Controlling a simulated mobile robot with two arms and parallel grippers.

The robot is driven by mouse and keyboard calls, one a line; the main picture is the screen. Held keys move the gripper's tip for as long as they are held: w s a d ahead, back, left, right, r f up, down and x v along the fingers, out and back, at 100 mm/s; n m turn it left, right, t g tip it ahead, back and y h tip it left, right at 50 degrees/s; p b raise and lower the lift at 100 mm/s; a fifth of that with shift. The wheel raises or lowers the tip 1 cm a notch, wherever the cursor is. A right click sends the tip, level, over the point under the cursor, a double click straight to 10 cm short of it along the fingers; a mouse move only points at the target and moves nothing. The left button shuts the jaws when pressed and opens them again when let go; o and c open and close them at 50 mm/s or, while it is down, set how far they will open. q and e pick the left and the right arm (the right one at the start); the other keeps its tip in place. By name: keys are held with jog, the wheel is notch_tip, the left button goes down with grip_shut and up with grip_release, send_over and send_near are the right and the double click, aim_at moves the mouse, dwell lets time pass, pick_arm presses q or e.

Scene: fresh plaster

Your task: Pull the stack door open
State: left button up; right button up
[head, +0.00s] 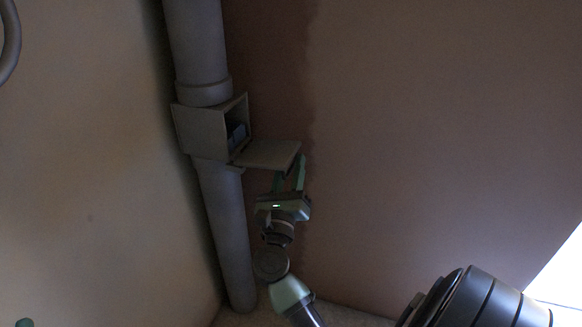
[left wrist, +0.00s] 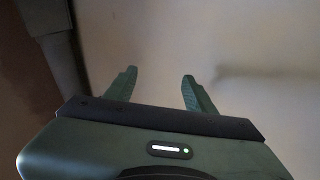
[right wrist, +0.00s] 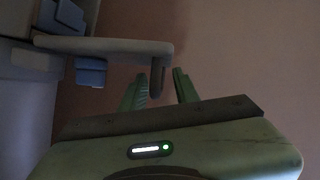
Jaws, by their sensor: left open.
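The stack door (head: 268,154) is a grey-beige panel that stands swung out from the box (head: 199,131) on the vertical pipe. In the right wrist view the door (right wrist: 105,46) shows nearly edge-on, with a handle (right wrist: 158,76) at its outer end. My right gripper (head: 290,172) is at the door's outer end. In the right wrist view its fingers (right wrist: 160,84) are apart, with the handle between or just beyond their tips; I see no firm contact. My left gripper (left wrist: 160,86) is open and empty, away from the door, facing a bare wall.
The grey pipe (head: 226,230) runs down the corner between two plain walls. Something blue (head: 237,134) sits inside the open box. A blue block (right wrist: 90,71) shows below the door in the right wrist view. The wall (head: 430,130) right of the door is bare.

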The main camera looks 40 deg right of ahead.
pick_arm(q)
jog(key=shift+s+r+h, duration=0.1)
jog(key=shift+r+h, duration=0.2)
jog(key=shift+r, duration=0.15)
pick_arm(e)
jog(key=v, duration=0.7)
jog(key=shift+s+a, duration=0.25)
jog(key=shift+a, duration=0.05)
pick_arm(q)
jog(key=shift+t, duration=0.3)
pick_arm(e)
jog(key=shift+a+f, duration=0.15)
jog(key=shift+f, duration=0.1)
